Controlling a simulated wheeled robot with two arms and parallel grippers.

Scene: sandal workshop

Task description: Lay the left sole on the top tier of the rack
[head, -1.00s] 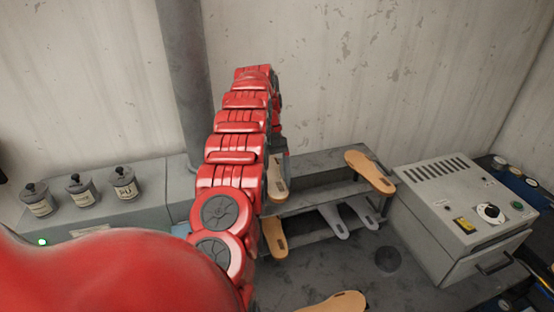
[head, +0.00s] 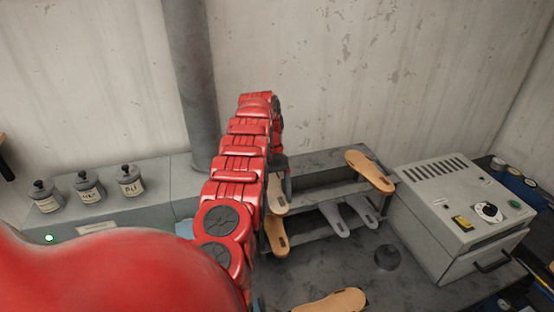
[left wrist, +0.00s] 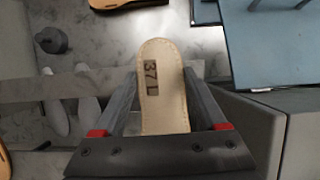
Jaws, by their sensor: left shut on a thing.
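The left sole is tan with a stitched edge and a "37 L" label; it shows in the left wrist view (left wrist: 163,100) and, partly behind my arm, in the head view (head: 277,196). My left gripper (left wrist: 162,108) is shut on it, a finger on each side. In the head view the red arm hides most of this gripper. The grey rack (head: 318,163) stands against the wall, and the held sole is at its left end. I cannot tell whether the sole touches the rack. A tan sole (head: 369,171) lies at the right of the top tier. My right gripper is not in view.
Grey soles (head: 334,217) and a tan sole (head: 276,238) are on the lower tier. Another tan sole (head: 335,300) lies in front. A grey machine (head: 455,215) stands right of the rack, a round dark knob (head: 387,257) before it. Jars (head: 130,182) stand at left.

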